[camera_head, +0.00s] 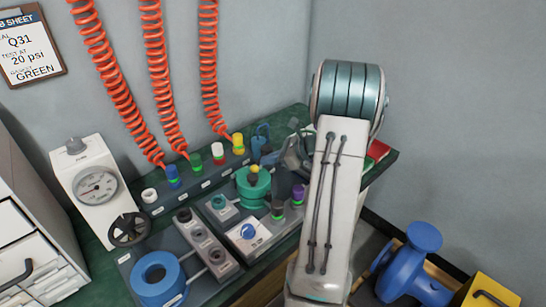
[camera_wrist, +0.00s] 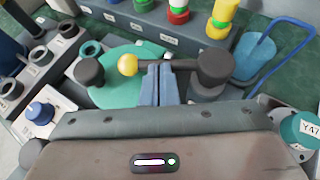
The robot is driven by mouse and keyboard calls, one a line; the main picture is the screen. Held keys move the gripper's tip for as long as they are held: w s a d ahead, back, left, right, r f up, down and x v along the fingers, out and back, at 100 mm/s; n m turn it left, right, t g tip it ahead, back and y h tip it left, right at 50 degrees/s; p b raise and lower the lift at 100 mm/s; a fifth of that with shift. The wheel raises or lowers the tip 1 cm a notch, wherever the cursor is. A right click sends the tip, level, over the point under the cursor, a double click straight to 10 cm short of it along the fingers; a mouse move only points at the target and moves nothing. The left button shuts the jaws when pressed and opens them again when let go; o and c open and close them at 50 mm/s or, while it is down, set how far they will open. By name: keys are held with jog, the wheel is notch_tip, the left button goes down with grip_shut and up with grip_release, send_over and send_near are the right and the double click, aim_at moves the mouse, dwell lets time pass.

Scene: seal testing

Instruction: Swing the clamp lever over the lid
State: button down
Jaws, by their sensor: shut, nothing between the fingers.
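The round green lid (camera_head: 253,190) sits on the bench fixture; it also shows in the wrist view (camera_wrist: 112,95). The dark clamp lever (camera_wrist: 183,64) runs from a dark pivot post (camera_wrist: 215,66) on the right to a yellow ball (camera_wrist: 128,64). The ball end lies over the lid; the ball also shows in the head view (camera_head: 253,169). A second dark post (camera_wrist: 88,70) stands at the lid's left edge. My gripper (camera_wrist: 160,70) is shut and empty, its tips right at the lever's bar between ball and post. Whether they touch it cannot be told.
A panel with coloured fittings (camera_head: 218,154) and orange coiled hoses (camera_head: 158,75) stands behind. A blue-handled item (camera_wrist: 258,50) is at the wrist view's right. A gauge box (camera_head: 96,185), a blue ring (camera_head: 158,277) and a purple-topped fitting (camera_head: 298,193) crowd the bench.

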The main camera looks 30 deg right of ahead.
jog(key=shift+w+a+f, duration=0.1)
jog(key=shift+w+a, duration=0.1)
jog(key=shift+a, duration=0.3)
jog(key=p+v, duration=0.3)
jog(key=v, duration=1.2)
jog(key=shift+s+a+p, duration=0.25)
jog(key=shift+p, duration=0.1)
jog(key=shift+f, duration=0.1)
jog(key=s+a+r+n+g+h+p, duration=0.1)
jog(key=a+r+n+g+p, duration=0.3)
jog(key=a, duration=0.5)
jog(key=s+a+r+n+g+p, duration=0.1)
jog(key=a+r+n+g+p, duration=0.15)
jog(key=a+r+n, duration=0.6)
jog(key=s+a+r+n+h+p, duration=0.3)
jog(key=s+a+r+n+p, duration=0.1)
jog(key=s+a+n, duration=0.1)
jog(key=s+a+r+n+h+p, duration=0.4)
jog(key=s+a+n, duration=0.2)
jog(key=a+n, duration=0.2)
jog(key=shift+s+a+r+n, duration=0.2)
jog(key=shift+r+n, duration=0.1)
jog(key=shift+n, duration=0.75)
